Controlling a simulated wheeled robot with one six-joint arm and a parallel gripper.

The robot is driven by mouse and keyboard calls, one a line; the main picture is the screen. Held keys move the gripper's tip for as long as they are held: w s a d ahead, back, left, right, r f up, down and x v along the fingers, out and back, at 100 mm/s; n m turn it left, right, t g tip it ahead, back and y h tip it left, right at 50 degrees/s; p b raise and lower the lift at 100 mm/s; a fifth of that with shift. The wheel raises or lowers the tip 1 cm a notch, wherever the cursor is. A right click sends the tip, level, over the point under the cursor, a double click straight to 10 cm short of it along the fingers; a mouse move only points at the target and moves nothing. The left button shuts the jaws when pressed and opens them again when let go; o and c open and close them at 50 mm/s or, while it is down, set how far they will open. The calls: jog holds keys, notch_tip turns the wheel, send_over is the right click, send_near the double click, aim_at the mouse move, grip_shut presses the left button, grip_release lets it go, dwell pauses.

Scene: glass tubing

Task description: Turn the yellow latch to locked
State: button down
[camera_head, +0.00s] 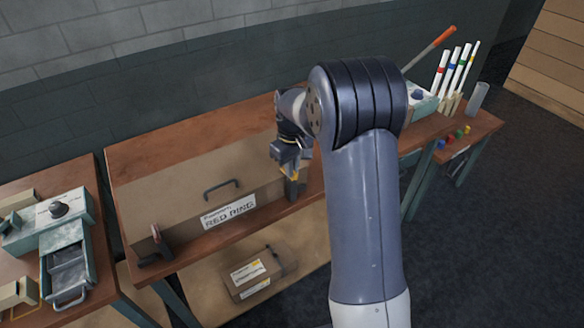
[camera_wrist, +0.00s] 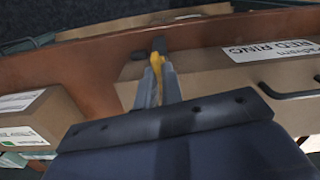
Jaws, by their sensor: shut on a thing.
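The yellow latch (camera_wrist: 155,62) shows between the fingertips of my gripper (camera_wrist: 157,84) in the wrist view. My gripper is shut on it. In the camera_head view my gripper (camera_head: 290,172) points down at the right part of the front of a brown box with a dark handle (camera_head: 221,188) and a white "RED RING" label (camera_head: 229,211). Most of the latch is hidden by the fingers there, so I cannot tell its exact angle. A dark post (camera_wrist: 159,46) stands just beyond the fingertips.
A dark bracket with a reddish upright piece (camera_head: 156,246) stands at the bench's left front. A cardboard box (camera_head: 252,274) lies on the lower shelf. A left bench holds a teal drawer unit (camera_head: 67,262). Colored tubes (camera_head: 452,68) stand at the far right.

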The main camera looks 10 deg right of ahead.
jog(key=shift+m, duration=0.7)
jog(key=c, duration=1.6)
grip_release()
jog(key=shift+o, duration=0.2)
jog(key=shift+r, duration=0.1)
notch_tip(320, 180, up, 11)
jog(key=b, duration=0.1)
jog(key=shift+f, duration=0.2)
